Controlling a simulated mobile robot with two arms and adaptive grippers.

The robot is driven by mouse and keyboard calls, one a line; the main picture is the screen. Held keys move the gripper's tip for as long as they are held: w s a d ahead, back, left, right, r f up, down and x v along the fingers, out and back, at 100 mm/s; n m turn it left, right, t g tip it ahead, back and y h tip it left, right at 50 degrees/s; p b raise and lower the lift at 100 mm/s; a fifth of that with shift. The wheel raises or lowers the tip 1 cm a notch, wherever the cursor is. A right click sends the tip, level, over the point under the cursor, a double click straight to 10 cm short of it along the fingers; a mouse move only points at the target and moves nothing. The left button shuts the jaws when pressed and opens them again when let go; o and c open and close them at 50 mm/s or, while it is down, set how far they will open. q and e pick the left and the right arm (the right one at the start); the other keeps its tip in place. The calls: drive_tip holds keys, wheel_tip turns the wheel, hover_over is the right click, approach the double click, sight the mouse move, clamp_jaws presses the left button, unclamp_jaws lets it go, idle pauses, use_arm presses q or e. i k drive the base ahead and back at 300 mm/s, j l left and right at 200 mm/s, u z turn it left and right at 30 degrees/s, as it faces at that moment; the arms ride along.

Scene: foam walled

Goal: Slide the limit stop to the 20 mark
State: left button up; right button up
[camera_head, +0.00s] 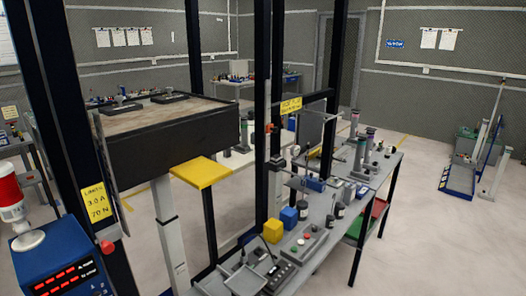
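No limit stop with a readable scale or 20 mark can be made out for certain. A slim light-grey upright (277,75) stands at the centre beside a dark post. A small red knob (268,128) and a grey block (276,162) sit on it; I cannot tell whether either is the limit stop. A yellow label (291,105) hangs just right of the upright, its text too small to read. Neither of my grippers is in view.
A grey bench (313,262) holds yellow and blue blocks and a button box (279,275). A blue meter box (62,262) with a red lamp (9,189) stands at front left. A dark-sided raised table (165,148) is behind it.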

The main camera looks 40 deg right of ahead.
sight(270, 128)
drive_tip(key=k+l, duration=0.2)
drive_tip(key=l, duration=0.15)
drive_tip(key=k+l+z, duration=0.1)
drive_tip(key=l, duration=0.3)
drive_tip(key=k+l, duration=0.25)
drive_tip(key=k+l+z, duration=0.1)
drive_tip(key=l, duration=0.4)
drive_tip(key=k+l, duration=0.25)
drive_tip(key=l, duration=0.15)
drive_tip(key=k+l+z, duration=0.15)
drive_tip(key=l, duration=0.25)
